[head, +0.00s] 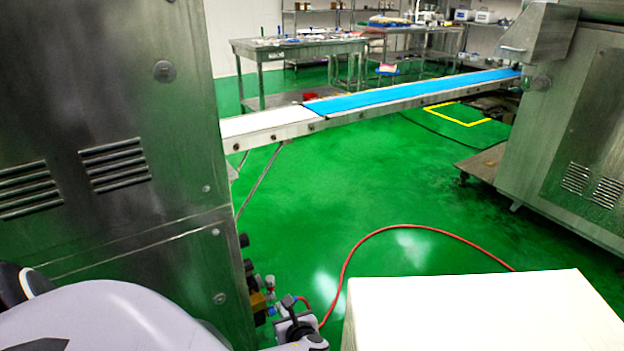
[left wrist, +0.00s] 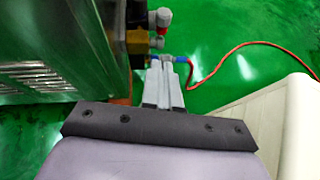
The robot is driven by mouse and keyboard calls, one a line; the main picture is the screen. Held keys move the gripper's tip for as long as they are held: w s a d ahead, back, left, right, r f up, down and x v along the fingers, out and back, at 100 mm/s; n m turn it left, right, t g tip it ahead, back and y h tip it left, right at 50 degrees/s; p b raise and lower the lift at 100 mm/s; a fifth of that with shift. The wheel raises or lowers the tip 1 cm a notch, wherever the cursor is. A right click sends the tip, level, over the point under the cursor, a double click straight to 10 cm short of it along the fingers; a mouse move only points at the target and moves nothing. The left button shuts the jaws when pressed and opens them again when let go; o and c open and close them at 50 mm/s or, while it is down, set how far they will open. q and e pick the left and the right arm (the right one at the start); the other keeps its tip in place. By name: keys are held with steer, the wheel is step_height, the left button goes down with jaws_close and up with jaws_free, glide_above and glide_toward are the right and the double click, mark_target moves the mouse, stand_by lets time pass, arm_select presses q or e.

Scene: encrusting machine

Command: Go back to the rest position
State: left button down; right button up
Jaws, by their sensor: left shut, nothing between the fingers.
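My left arm (head: 110,318) comes in from the lower left of the head view, beside the steel machine (head: 110,110). My left gripper (left wrist: 165,85) is shut and empty in the left wrist view. Its fingers point toward the small pipe fittings at the machine's lower side. I cannot tell whether they touch. In the head view the gripper end (head: 297,332) is only partly seen at the bottom edge, just left of a white box-like surface. My right gripper is not in view.
The fittings (head: 262,300) carry a red hose (head: 385,232) across the green floor. The white surface (head: 480,310) stands at lower right. A blue and white conveyor (head: 400,97) links to another steel machine (head: 570,140). Open green floor (head: 400,185) lies between them. Work tables (head: 300,50) stand behind.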

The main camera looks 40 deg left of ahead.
arm_select(q)
steer(key=shift+s+d, duration=0.1)
steer(key=s+d+r+n+g+h, duration=0.2)
steer(key=s+d+n+h, duration=0.4)
steer(key=s+d+n, duration=0.45)
steer(key=s+d+r+n+h, duration=0.3)
steer(key=s+d+r+n, duration=0.1)
steer(key=r+n, duration=0.25)
steer(key=s+d+r+n+h, duration=0.2)
steer(key=s+d+r+n, duration=0.25)
steer(key=r, duration=0.25)
steer(key=w+d+f+t+h, duration=0.3)
steer(key=w+d+f+t, duration=0.1)
steer(key=w+f+t, duration=0.3)
step_height(320, 180, up, 16)
steer(key=a+p, duration=0.1)
steer(key=p, duration=1.6)
steer(key=shift+s+a+f+y+p, duration=0.15)
steer(key=shift+s+a+y+p, duration=0.15)
steer(key=shift+y+p, duration=0.1)
